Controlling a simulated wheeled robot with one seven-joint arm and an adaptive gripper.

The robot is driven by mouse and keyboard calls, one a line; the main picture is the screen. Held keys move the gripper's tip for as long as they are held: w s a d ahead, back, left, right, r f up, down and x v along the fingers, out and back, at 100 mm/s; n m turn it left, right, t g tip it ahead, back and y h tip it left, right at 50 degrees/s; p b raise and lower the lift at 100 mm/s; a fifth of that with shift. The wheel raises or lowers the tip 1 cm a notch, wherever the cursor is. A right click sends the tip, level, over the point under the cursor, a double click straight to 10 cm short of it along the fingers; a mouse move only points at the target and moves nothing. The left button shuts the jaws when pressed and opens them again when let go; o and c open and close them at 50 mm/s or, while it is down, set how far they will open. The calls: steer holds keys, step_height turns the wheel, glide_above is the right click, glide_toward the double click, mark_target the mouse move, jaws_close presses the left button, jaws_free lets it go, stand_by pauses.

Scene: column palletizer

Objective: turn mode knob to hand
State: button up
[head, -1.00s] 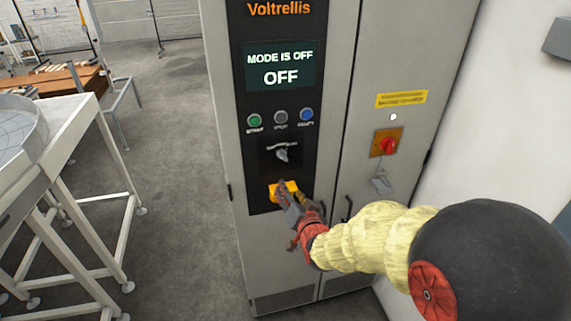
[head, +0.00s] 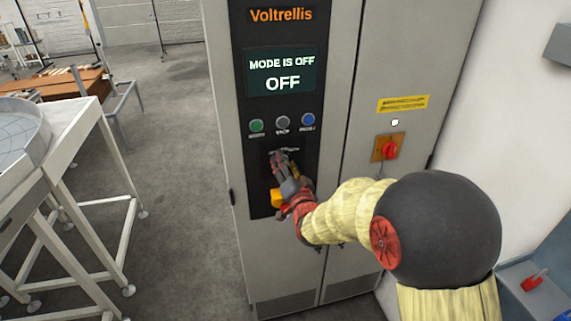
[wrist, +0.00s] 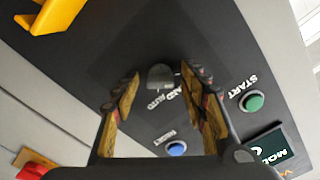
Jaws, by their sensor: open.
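The grey mode knob (wrist: 160,76) shows in the wrist view on the black control panel (wrist: 90,50), with white lettering beside it that partly reads AUTO. My gripper (head: 280,160) is in front of the knob and hides it in the head view. In the wrist view its two fingers stand apart, one on each side of the knob. I cannot tell whether either finger touches it. The panel's display (head: 282,73) reads MODE IS OFF and OFF.
Green (head: 256,126), grey (head: 282,123) and blue (head: 308,119) buttons sit just above the knob. A yellow part (head: 277,197) sticks out below it. A red switch (head: 389,150) is on the cabinet at right. A white-framed table (head: 75,130) stands at left.

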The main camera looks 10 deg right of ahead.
steer(key=shift+w, duration=0.1)
steer(key=shift+c, duration=0.8)
jaws_close()
steer(key=shift+m+b, duration=0.3)
steer(key=shift+b, duration=0.3)
steer(key=shift+f+m+b, duration=0.15)
steer(key=shift+m+b, duration=0.45)
steer(key=shift+b, duration=0.3)
steer(key=m+b, duration=0.3)
steer(key=b, duration=0.1)
steer(key=shift+f, duration=0.1)
steer(key=m+b, duration=0.5)
steer(key=shift+r, duration=0.2)
